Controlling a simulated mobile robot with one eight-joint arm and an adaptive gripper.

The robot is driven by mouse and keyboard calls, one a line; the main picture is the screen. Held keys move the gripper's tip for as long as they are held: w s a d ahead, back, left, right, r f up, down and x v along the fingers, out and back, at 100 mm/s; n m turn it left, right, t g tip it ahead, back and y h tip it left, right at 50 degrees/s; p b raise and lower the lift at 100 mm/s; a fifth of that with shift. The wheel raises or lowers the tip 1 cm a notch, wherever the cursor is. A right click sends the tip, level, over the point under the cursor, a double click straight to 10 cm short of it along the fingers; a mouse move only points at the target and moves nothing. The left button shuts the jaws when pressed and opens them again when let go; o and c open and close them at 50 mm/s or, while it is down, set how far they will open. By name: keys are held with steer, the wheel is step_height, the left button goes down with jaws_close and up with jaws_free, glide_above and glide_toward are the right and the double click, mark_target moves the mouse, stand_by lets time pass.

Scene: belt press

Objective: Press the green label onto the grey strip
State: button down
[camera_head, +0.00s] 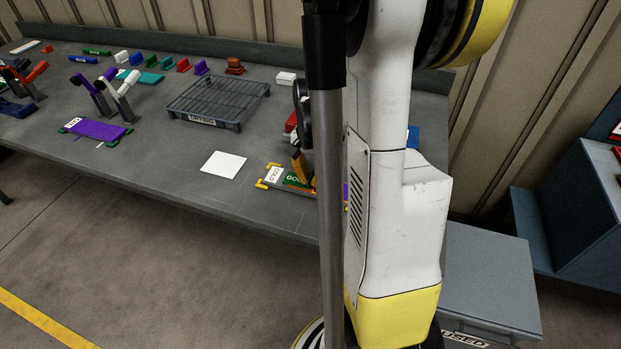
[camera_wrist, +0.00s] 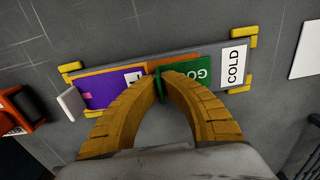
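The grey strip (camera_wrist: 192,56) lies on the table between yellow corner brackets. A white piece marked "COLD" (camera_wrist: 234,64) is at its right end. The green label (camera_wrist: 198,70), with white letters partly hidden by a finger, lies over the strip beside it; whether it touches the strip I cannot tell. My gripper (camera_wrist: 160,75) has its fingertips close together on a green upright part of the label. In the head view the green label (camera_head: 294,180) shows beside the "COLD" piece, and my arm hides the strip's right part.
A purple piece (camera_wrist: 98,90) and an orange band (camera_wrist: 133,67) lie on the strip's left part. A white block (camera_wrist: 71,102) and a red-and-black object (camera_wrist: 22,108) stand near. A white sheet (camera_head: 223,164) and a dark rack (camera_head: 217,99) are on the table (camera_head: 170,172).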

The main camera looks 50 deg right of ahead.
stand_by(0.4)
steer(key=c, duration=1.5)
jaws_free()
steer(key=shift+c, duration=0.2)
step_height(320, 180, up, 12)
steer(key=shift+r, duration=0.15)
step_height(320, 180, up, 7)
steer(key=p, duration=0.6)
glide_above(311, 176)
